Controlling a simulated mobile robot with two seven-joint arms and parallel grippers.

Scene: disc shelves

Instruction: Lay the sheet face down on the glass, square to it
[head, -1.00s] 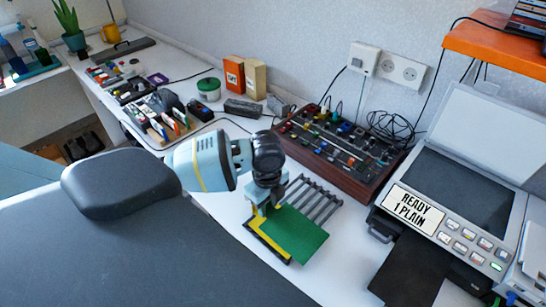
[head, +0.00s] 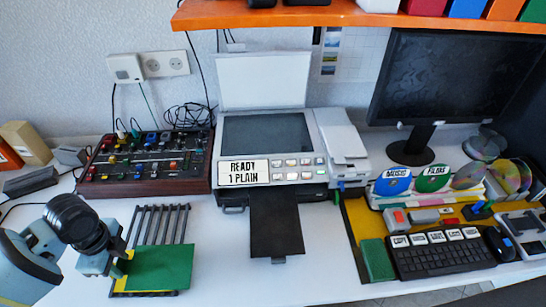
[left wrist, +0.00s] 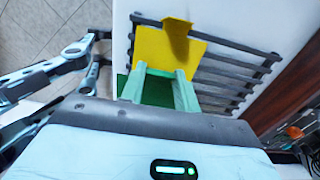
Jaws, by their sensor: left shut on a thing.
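The sheet (head: 160,268) shows green in the head view and lies over the slatted rack at the lower left. A yellow patch shows by its left edge, at my gripper. In the left wrist view a yellow panel with a tab (left wrist: 165,45) stands beyond my fingers, with green between and below them; whether both are one sheet is unclear. My left gripper (head: 122,268) is shut on the sheet at its left edge; its fingertips are partly hidden. The dark glass (head: 265,133) is bare on the printer, its lid (head: 262,80) raised. My right gripper is not in view.
The printer display reads "READY 1 PLAIN"; a dark tray (head: 275,225) sticks out in front. A mixer (head: 145,165) stands left of the printer, behind the rack (head: 165,222). An orange shelf (head: 290,14) overhangs the back. A keyboard (head: 440,257) and monitor (head: 440,80) are at right.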

